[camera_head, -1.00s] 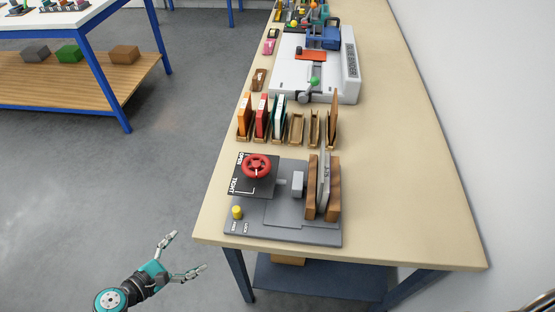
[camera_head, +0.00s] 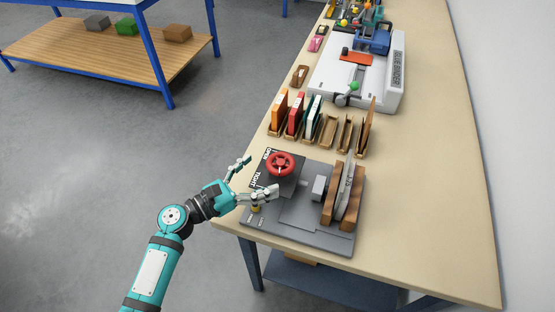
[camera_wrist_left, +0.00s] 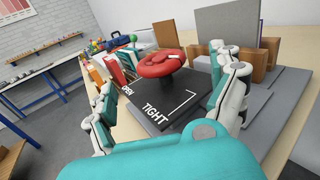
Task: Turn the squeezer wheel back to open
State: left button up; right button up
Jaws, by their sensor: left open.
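The squeezer's red wheel (camera_head: 281,163) stands on a black plate (camera_head: 286,188) marked OPEN and TIGHT, at the left of the grey squeezer base (camera_head: 301,236). My left gripper (camera_head: 262,176) is open and empty, just short of the wheel on its near left side. One finger is over the plate's near edge. In the left wrist view the red wheel (camera_wrist_left: 160,64) is ahead, between and beyond the spread fingers, apart from them. A grey block (camera_head: 319,188) faces a thin upright piece (camera_head: 346,189) between two wooden boards (camera_head: 350,213). My right gripper is not seen.
A yellow knob (camera_head: 256,208) on the base is partly hidden behind my left finger. Book-like pieces in wooden holders (camera_head: 296,115) stand just behind the squeezer. A white machine (camera_head: 384,91) stands farther back. The table top (camera_head: 431,200) is clear on the right.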

aim_at(269, 170)
pick_arm(q)
jog(key=x, duration=0.6)
jog(key=shift+p, duration=0.35)
jog(key=shift+c, duration=0.4)
